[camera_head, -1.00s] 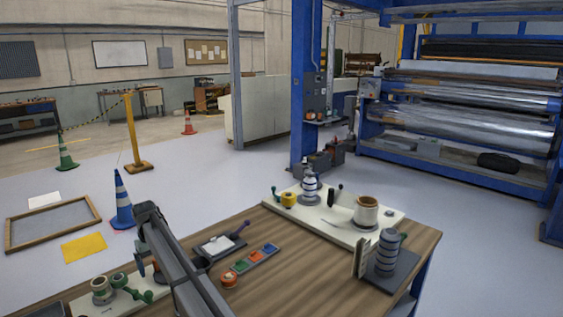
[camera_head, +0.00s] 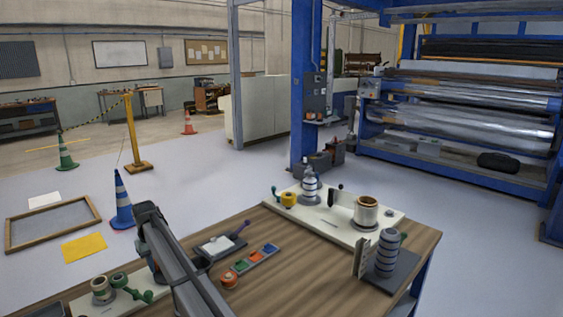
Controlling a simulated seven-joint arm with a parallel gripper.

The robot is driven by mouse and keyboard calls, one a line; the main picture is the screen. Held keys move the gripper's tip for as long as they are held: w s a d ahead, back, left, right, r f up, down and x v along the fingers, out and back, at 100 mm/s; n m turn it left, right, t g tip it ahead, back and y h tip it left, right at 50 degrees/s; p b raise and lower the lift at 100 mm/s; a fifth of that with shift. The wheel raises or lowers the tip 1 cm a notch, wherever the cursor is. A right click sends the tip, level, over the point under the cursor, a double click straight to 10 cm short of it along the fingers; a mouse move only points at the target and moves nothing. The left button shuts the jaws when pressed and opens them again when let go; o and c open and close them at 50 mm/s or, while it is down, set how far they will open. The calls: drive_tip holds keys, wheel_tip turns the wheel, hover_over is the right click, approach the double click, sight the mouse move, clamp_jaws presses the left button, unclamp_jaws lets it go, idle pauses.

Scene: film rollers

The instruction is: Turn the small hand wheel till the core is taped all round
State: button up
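A short wide core (camera_head: 366,212), brown at its top rim, stands on the white board (camera_head: 318,225) at the table's back edge. I cannot make out how much of it is taped. A yellow roll (camera_head: 288,199) with a small green knob (camera_head: 275,191) beside it, a white-and-grey banded roll (camera_head: 310,185) and a black upright handle (camera_head: 336,193) are on the same board. Green handle parts (camera_head: 120,281) show on another pale board at the lower left, next to a roll (camera_head: 101,289). I cannot tell which part is the small hand wheel. My arm crosses the lower left; my gripper is hidden.
A grey banded roll (camera_head: 387,250) stands on a dark base at the table's right, beside an upright card (camera_head: 361,256). A tray of coloured pieces (camera_head: 255,257), an orange roll (camera_head: 229,279) and a clipboard (camera_head: 216,246) lie mid-table. The front right wood is clear.

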drive_tip(key=shift+c, duration=1.2)
drive_tip(key=shift+w, duration=0.1)
